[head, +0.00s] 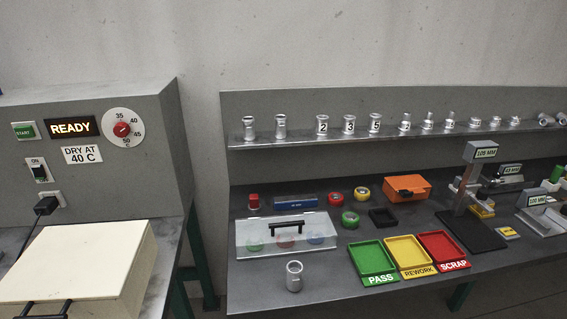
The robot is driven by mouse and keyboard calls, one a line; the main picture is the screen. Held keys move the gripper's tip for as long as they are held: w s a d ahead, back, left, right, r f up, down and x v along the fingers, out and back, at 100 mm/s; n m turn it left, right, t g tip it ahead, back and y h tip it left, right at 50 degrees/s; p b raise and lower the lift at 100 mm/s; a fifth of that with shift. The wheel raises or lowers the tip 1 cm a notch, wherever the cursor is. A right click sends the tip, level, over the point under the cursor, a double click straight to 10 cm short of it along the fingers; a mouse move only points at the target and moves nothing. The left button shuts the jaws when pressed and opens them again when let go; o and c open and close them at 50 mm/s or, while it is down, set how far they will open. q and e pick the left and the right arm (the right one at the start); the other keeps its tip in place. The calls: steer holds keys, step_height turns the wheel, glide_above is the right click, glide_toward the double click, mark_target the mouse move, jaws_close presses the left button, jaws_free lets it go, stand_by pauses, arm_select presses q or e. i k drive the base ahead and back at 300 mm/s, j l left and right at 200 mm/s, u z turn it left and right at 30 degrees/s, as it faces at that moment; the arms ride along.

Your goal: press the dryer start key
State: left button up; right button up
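The green start key (25,131), marked START, sits in a pale frame at the upper left of the grey dryer (100,185) front. Beside it a lit display (72,127) reads READY. A dial with a red knob (122,129) is marked 35 to 50, and a label (82,155) under the display reads DRY AT 40 C. Below the key is a black rocker switch (41,172) marked ON, and a black plug (46,205) is in the socket under it. Neither gripper shows in the head view.
A cream lidded box (88,262) with a dark handle stands in front of the dryer. A gap separates this table from the right bench, which holds a clear-lidded case (262,238), green (372,258), yellow (409,252) and red (442,246) trays, and a metal casting (294,276).

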mark_target(26, 132)
steer(key=u, duration=1.65)
